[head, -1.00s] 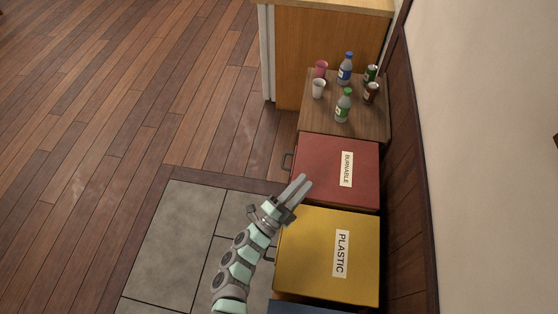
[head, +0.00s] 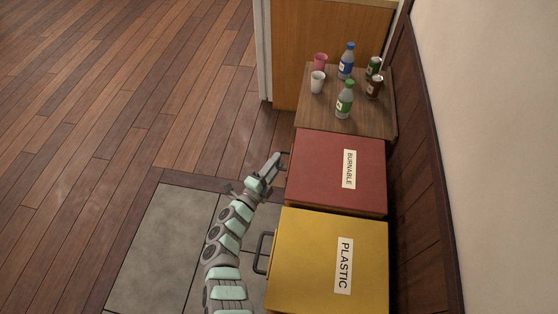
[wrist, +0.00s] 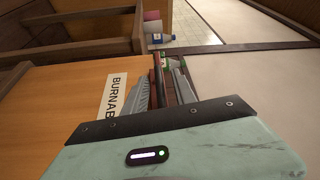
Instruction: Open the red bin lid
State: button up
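The red bin (head: 320,168) has a flat, closed lid with a white BURNABLE label (head: 348,169). Its dark handle (head: 285,154) is on the left edge, partly hidden by my gripper. My gripper (head: 274,162) is at that left edge, its fingertips close to the handle. I cannot tell whether they touch it. The label (wrist: 116,95) shows there left of the fingers, on an orange-brown surface.
The yellow PLASTIC bin (head: 310,260) stands in front of the red bin, with its handle (head: 264,252) on the left. Behind is a wooden stand (head: 325,118) with bottles, cups and cans. A wall (head: 500,130) runs along the right. The floor (head: 120,120) at left is clear.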

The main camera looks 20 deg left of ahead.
jog(key=shift+x, duration=1.15)
jog(key=shift+f, duration=0.1)
grip_shut()
dwell(0.6)
